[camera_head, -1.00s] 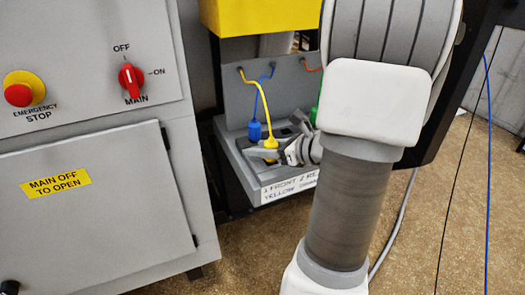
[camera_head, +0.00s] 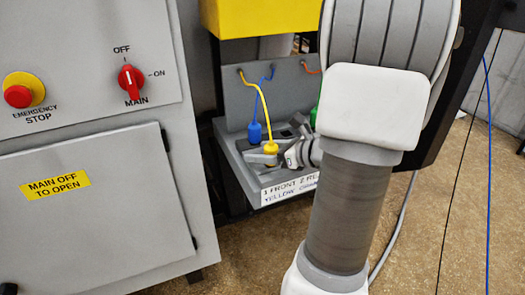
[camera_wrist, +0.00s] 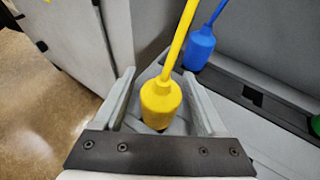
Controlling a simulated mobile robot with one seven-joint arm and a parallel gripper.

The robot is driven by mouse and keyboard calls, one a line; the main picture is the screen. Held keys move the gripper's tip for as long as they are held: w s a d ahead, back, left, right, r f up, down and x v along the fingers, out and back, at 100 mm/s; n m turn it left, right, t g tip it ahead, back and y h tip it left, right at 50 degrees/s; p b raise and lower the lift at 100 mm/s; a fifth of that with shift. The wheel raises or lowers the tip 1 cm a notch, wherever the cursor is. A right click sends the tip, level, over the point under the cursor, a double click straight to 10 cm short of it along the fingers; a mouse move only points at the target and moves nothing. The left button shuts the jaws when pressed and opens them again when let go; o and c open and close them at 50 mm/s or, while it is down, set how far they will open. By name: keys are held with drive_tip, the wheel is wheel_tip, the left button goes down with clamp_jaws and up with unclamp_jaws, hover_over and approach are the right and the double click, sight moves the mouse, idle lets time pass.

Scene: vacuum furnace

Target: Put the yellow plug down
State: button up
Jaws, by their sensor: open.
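The yellow plug (camera_head: 270,147) with its yellow cable stands upright at the front of the grey panel's shelf (camera_head: 238,160). In the wrist view the yellow plug (camera_wrist: 161,101) is between the two fingers of my gripper (camera_wrist: 160,100), with a visible gap on each side. My gripper (camera_head: 268,156) is open around the plug at the shelf.
A blue plug (camera_head: 254,132) stands behind the yellow one, close by, and a green plug (camera_head: 314,117) is to the right. A grey cabinet (camera_head: 100,190) stands close on the left. A yellow box (camera_head: 262,16) hangs above. A label (camera_head: 290,188) is on the shelf front.

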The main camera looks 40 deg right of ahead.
drive_tip(key=shift+s+r, duration=0.1)
drive_tip(key=shift+r, duration=0.4)
drive_tip(key=p+v, duration=0.2)
drive_tip(key=v, duration=0.9)
drive_tip(key=shift+s+d+p, duration=0.15)
drive_tip(key=shift+s+p, duration=0.2)
